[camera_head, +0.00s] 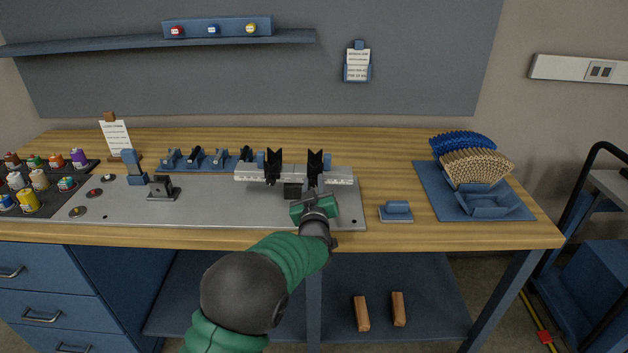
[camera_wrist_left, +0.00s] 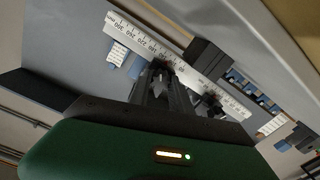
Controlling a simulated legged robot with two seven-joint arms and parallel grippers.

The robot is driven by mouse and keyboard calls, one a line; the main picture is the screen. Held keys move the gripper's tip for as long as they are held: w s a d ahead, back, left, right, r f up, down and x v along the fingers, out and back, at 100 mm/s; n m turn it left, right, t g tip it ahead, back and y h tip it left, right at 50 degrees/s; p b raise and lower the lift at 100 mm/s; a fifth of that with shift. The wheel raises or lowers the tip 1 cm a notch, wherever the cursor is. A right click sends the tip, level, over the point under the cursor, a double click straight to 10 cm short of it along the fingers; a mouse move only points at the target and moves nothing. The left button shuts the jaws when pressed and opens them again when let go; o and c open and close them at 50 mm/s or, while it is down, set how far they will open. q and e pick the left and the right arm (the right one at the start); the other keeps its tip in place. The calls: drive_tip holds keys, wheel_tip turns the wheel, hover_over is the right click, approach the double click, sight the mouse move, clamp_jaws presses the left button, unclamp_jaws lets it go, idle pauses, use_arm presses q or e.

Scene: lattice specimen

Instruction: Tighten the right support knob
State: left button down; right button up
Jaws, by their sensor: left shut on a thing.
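The fixture on the grey plate has a silver scaled rail (camera_head: 342,175) with two black V-shaped supports, the left support (camera_head: 273,165) and the right support (camera_head: 315,165). My left gripper (camera_head: 316,194) is at the front of the right support. It is shut on the right support knob, which the gripper hides in the head view. In the left wrist view the dark gripper fingers (camera_wrist_left: 163,80) reach up to the scaled rail (camera_wrist_left: 190,68), and the knob cannot be made out clearly between them. My right gripper is in neither view.
The grey plate (camera_head: 230,208) also carries a small black block (camera_head: 163,188). A blue block (camera_head: 397,210) lies right of the plate. Spools (camera_head: 28,201) stand at the left.

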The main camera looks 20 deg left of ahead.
use_arm(q)
drive_tip(key=m+p, duration=0.1)
drive_tip(key=m, duration=0.1)
drive_tip(key=m+p, duration=0.1)
drive_tip(key=m, duration=0.2)
drive_tip(key=shift+s+d+f+m+p, duration=0.1)
drive_tip(key=shift+f+m+p, duration=0.2)
drive_tip(key=shift+p, duration=0.1)
drive_tip(key=shift+m+p, duration=1)
drive_tip(key=shift+m, duration=1.2)
drive_tip(key=c, duration=1.5)
unclamp_jaws()
drive_tip(key=o, duration=0.3)
drive_tip(key=shift+o, duration=0.2)
drive_tip(key=shift+r, duration=0.1)
